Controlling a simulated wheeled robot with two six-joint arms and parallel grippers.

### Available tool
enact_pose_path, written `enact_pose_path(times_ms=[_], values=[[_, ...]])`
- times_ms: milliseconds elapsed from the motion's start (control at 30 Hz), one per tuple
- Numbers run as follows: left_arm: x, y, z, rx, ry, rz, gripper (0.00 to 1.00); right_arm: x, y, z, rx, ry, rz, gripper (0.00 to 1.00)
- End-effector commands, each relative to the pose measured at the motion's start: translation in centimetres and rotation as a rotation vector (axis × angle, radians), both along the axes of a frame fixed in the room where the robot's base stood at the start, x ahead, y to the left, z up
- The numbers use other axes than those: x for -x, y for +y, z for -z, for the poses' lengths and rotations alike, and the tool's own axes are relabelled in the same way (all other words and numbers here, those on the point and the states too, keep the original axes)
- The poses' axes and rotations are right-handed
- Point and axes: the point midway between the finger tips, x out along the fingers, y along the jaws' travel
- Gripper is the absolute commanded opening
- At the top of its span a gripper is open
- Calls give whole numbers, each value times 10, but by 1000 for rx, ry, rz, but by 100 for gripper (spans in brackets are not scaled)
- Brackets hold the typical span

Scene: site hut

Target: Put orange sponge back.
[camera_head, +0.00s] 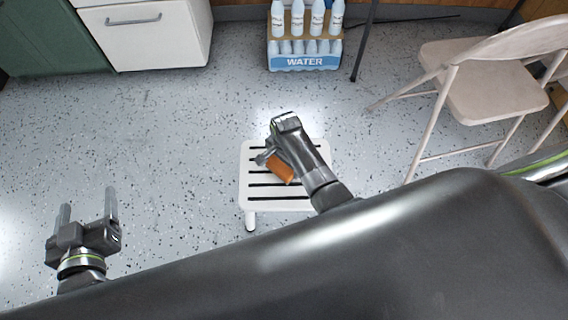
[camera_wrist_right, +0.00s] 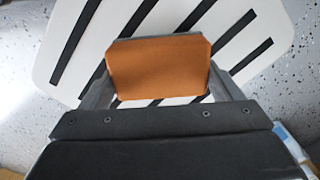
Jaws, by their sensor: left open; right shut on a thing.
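The orange sponge (camera_head: 279,168) is in my right gripper (camera_head: 266,158), over a white slatted stool (camera_head: 252,193). In the right wrist view the sponge (camera_wrist_right: 160,66) sits between the two fingers of the right gripper (camera_wrist_right: 158,80), which are shut on it. The stool's slatted top (camera_wrist_right: 60,25) fills the background there; the gap between sponge and stool cannot be judged. My left gripper (camera_head: 88,208) is open and empty, above bare floor at the lower left of the head view.
A pack of water bottles (camera_head: 305,50) stands on the floor at the back. A beige folding chair (camera_head: 485,92) is at the right. A white drawer unit (camera_head: 150,40) and a green cabinet (camera_head: 45,35) are at the back left. The speckled floor between is clear.

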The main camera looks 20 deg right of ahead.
Motion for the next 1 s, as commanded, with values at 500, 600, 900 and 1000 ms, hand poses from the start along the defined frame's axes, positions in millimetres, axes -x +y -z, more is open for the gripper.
enact_pose_path(times_ms=[500, 600, 900, 1000], values=[[-10, 2, -33, -44, -181, -5, 74, 0, 0, 9, 0, -1, 0, 49], [-10, 2, -33, -44, -182, -5, 74, 0, 0, 10, 0, -1, 0, 49], [-10, 2, -36, -49, -198, -6, 74, 0, 0, 11, 0, -1, 0, 100], [-10, 2, -36, -48, -198, -6, 74, 0, 0, 11, 0, -1, 0, 100]])
